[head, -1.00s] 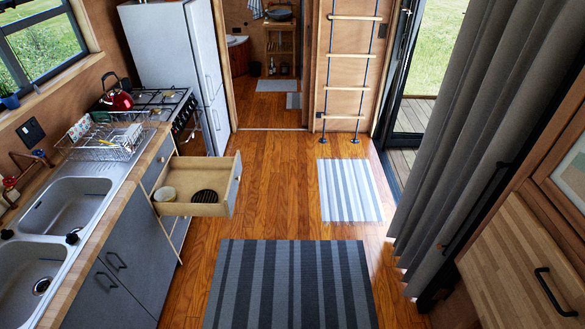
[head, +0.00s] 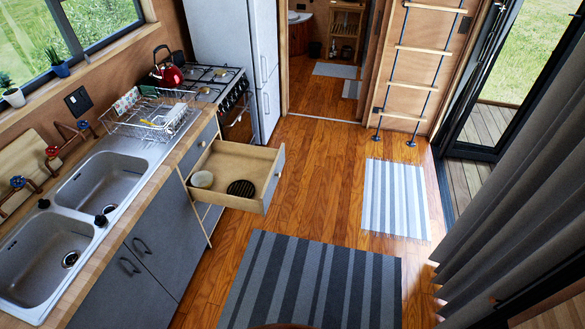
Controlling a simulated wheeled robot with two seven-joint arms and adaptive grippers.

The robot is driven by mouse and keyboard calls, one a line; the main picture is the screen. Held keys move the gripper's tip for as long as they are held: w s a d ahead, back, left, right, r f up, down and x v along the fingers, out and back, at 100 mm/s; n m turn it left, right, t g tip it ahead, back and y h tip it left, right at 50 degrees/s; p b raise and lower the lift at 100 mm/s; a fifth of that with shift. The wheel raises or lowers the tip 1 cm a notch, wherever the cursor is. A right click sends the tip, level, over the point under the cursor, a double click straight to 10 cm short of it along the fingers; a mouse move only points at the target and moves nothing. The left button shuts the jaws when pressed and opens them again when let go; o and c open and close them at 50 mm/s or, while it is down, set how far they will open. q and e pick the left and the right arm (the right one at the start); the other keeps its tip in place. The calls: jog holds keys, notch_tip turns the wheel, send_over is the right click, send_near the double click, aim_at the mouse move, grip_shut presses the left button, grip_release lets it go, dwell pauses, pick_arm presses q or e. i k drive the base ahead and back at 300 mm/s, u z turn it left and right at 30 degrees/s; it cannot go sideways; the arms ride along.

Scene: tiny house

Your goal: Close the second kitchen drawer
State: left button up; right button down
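The open kitchen drawer (head: 262,158) sticks out from the counter on the left side of the head view, between the sink cabinet and the stove. It is a light wooden box with a grey front that faces right. A small pale bowl (head: 202,179) and a dark round slatted trivet (head: 241,188) lie inside it. Other drawer fronts in the same stack are mostly hidden below it. Neither of my grippers shows in the head view.
A striped dark rug (head: 310,285) and a pale striped mat (head: 394,197) lie on the wooden floor. The sink cabinet (head: 130,262) is left of the drawer, the stove (head: 236,95) beyond it. A grey curtain (head: 520,190) hangs at right. Floor right of the drawer is free.

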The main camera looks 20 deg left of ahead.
aim_at(229, 162)
jog(key=u, duration=0.15)
jog(key=i, duration=0.65)
jog(key=u, duration=1)
jog(key=i, duration=0.6)
jog(key=u, duration=0.7)
